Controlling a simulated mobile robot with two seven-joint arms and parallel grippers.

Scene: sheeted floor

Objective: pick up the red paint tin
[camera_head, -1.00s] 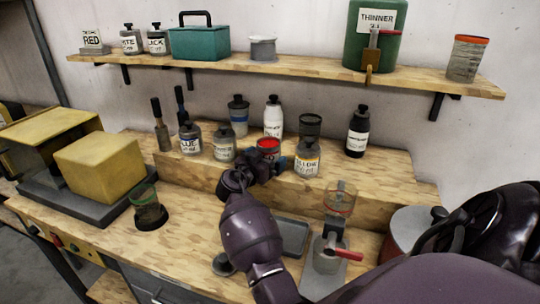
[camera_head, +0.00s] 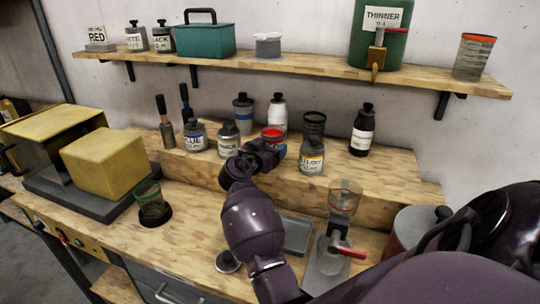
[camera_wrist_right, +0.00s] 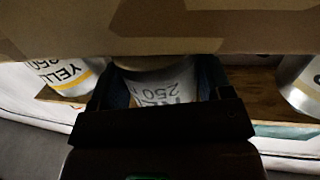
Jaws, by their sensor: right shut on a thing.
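The right wrist view shows the tin's pale label (camera_wrist_right: 165,88) between the two dark fingers of my right gripper (camera_wrist_right: 160,92); the upper part of that view is blocked by a brown shape. The tin looks upright and slightly raised. My left gripper is not in view.
The blue tin (camera_head: 195,136) and several bottles stand nearby. A shelf (camera_head: 300,72) runs above.

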